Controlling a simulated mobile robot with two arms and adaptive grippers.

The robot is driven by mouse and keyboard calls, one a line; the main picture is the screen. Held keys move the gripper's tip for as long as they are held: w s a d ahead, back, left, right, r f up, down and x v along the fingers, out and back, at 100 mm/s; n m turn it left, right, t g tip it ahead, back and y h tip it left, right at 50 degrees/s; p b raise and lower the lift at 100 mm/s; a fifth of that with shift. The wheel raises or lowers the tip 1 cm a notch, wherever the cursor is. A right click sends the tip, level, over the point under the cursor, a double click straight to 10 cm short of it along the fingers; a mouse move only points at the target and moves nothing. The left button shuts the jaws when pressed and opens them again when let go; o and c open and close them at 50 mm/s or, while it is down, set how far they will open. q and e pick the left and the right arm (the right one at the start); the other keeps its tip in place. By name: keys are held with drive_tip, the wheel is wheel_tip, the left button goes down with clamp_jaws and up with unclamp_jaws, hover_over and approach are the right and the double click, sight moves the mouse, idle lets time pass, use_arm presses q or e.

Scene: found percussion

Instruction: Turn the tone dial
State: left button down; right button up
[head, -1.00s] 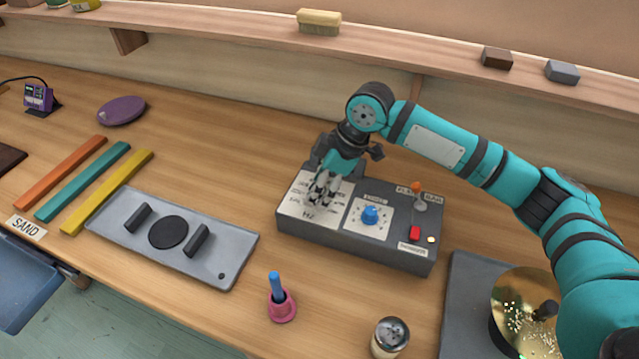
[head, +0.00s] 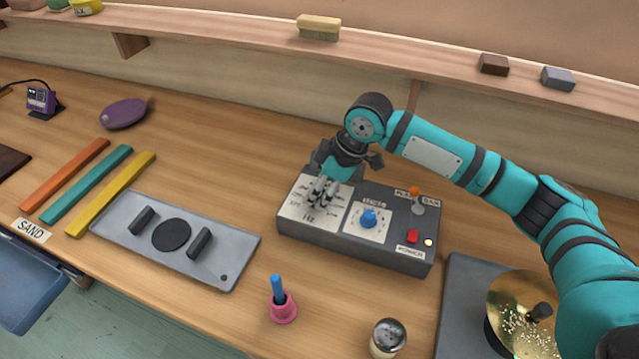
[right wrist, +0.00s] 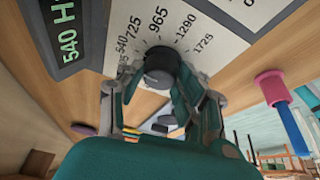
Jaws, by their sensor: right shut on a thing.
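The control box (head: 290,229) is dark grey and sits on the workbench. The tone dial (right wrist: 160,66) is a round black knob on the box's pale plate, ringed by numbers from 540 to 1725. My right gripper (right wrist: 163,88) is shut on the dial, its fingers on either side of the knob; in the head view it comes down over the plate from behind and mostly hides the dial. The green display (right wrist: 68,30) beside the plate reads 540 H, its end cut off. I cannot make out a pointer on the knob. My left gripper is not in view.
The box also carries a blue knob (head: 369,218), a red switch (head: 412,236) and an orange-tipped lever (head: 416,201). In front stand a pink holder (head: 283,309) and a shaker (head: 388,338). A cymbal (head: 520,300) is at right.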

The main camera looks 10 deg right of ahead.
drive_tip(key=m+p, duration=0.1)
drive_tip(key=p, duration=0.1)
drive_tip(key=m+t+p, duration=0.1)
drive_tip(key=p, duration=0.1)
drive_tip(key=shift+s+r+m+h, duration=0.1)
drive_tip(key=shift+r+m+h, duration=0.2)
drive_tip(key=shift+f+m+t+p, duration=0.3)
drive_tip(key=shift+m+p, duration=0.8)
drive_tip(key=shift+p, duration=0.35)
drive_tip(key=o, duration=1.1)
drive_tip(key=shift+r, duration=0.3)
drive_tip(key=v, duration=1.1)
drive_tip(key=shift+s+a+r, duration=0.1)
drive_tip(key=shift+a+r, duration=0.05)
drive_tip(key=shift+r, duration=0.1)
